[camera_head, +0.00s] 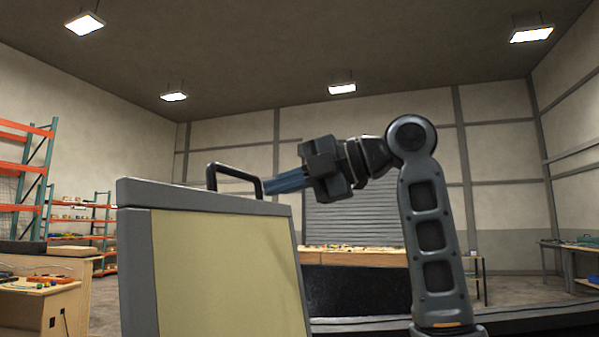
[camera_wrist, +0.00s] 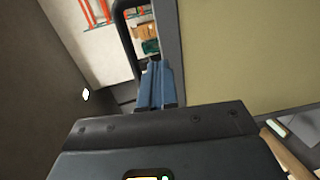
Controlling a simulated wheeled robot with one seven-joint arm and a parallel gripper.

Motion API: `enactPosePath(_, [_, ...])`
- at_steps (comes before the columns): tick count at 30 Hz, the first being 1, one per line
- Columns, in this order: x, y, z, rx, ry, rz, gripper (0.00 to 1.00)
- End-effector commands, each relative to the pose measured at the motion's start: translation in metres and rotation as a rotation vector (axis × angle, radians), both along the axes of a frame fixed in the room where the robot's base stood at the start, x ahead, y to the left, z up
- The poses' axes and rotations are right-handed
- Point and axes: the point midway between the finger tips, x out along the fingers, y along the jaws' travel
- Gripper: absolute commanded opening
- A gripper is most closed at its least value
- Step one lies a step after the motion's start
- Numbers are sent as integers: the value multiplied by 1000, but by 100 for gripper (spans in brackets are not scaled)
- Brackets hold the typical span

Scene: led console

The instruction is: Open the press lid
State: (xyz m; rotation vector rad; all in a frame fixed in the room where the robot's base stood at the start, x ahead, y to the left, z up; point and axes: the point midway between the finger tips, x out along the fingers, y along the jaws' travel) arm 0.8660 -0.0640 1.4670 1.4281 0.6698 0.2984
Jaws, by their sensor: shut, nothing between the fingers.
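The press lid (camera_head: 225,270) is a large panel with a grey frame and a pale yellow face. It stands raised, close to upright, in the head view, and its yellow face also fills the upper right of the wrist view (camera_wrist: 235,50). A black bar handle (camera_head: 232,173) rises from its top edge and shows at the top of the wrist view (camera_wrist: 119,25). My gripper (camera_head: 268,187) has blue fingers, shut and empty, with tips beside the right end of the handle. In the wrist view the fingers (camera_wrist: 155,68) lie alongside the grey frame. Whether they touch the handle is unclear.
A wooden workbench (camera_head: 355,257) stands behind my arm by a grey shutter. A wooden bench (camera_head: 40,310) with small items and orange shelving (camera_head: 28,180) are at the left. Another bench (camera_head: 570,262) is at the far right. Space above the lid is free.

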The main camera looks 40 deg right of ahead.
Motion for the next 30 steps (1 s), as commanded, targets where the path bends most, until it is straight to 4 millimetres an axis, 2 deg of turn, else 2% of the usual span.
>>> enactPosePath(6, [33, 25, -8, 2, 4, 2, 0])
enactPosePath(12, [51, 38, -15, 2, 3, 1, 0])
enactPosePath(30, [61, 45, -22, 1, 2, 1, 0])
